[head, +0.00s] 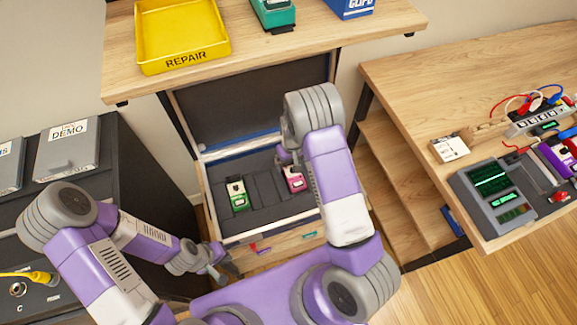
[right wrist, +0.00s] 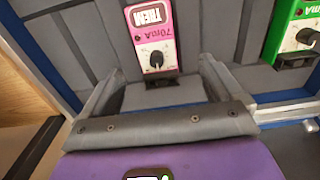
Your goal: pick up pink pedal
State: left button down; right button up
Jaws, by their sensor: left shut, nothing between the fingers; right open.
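The pink pedal (head: 295,180) lies in a slot of the dark foam in the open case (head: 262,213), on the right side in the head view. In the right wrist view the pink pedal (right wrist: 152,40) shows its face, with a knob and a label, just beyond the fingertips. My right gripper (head: 287,158) is over the case by the pink pedal, partly hidden by its own arm. In the right wrist view its fingers (right wrist: 160,75) are apart with nothing between them. My left gripper (head: 219,277) is low at the case's front left, shut and empty.
A green pedal (head: 237,193) sits in the same foam, left of the pink one, with empty slots between. The raised lid (head: 245,100) stands behind, under a wooden shelf holding a yellow REPAIR tray (head: 180,30). A wooden bench (head: 400,75) stands at right, a dark cabinet (head: 130,150) at left.

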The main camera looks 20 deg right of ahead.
aim_at(294, 176)
jog(key=shift+s+d+f+b, duration=0.15)
jog(key=shift+f+b, duration=0.1)
jog(key=shift+f, duration=0.4)
jog(key=shift+s+a+f+b, duration=0.1)
jog(key=shift+f+b, duration=0.1)
jog(key=shift+f, duration=0.4)
jog(key=f, duration=0.1)
jog(key=f+b, duration=0.1)
jog(key=f, duration=0.2)
jog(key=shift+w+d+f+b, duration=0.25)
jog(key=shift+d+b, duration=0.05)
jog(key=shift+b, duration=0.1)
jog(key=shift+c, duration=0.2)
jog(key=shift+r, duration=0.1)
jog(key=c, duration=1.4)
